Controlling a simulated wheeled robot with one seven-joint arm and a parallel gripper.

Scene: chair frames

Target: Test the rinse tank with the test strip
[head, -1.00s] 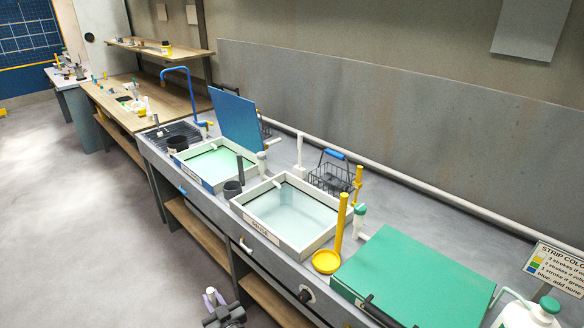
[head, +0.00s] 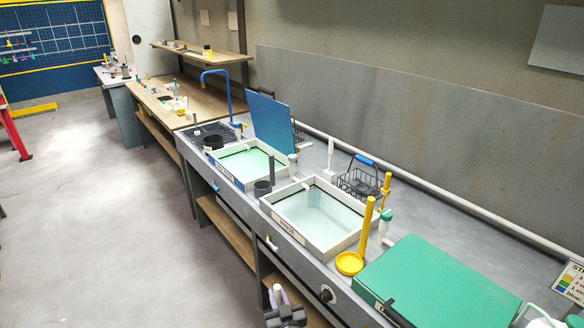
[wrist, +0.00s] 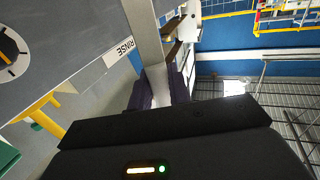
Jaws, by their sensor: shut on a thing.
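My gripper (head: 281,298) is low in front of the counter, at the bottom of the head view. In the wrist view its dark purple fingers (wrist: 160,92) are shut on a long pale flat strip (wrist: 149,40), seemingly the test strip. The open middle tank (head: 318,212), with a white rim and clear pale liquid, stands on the counter above and to the right of my gripper. Its front label is too small to read in the head view. A RINSE label (wrist: 118,52) shows beside the strip in the wrist view. The strip is apart from the liquid.
A green-liquid tank (head: 246,163) with a raised blue lid (head: 273,122) stands left of the middle tank. Right are a yellow post with dish (head: 350,263) and a closed green lid (head: 437,285). A wire basket (head: 358,183) is behind. The floor (head: 110,230) at left is clear.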

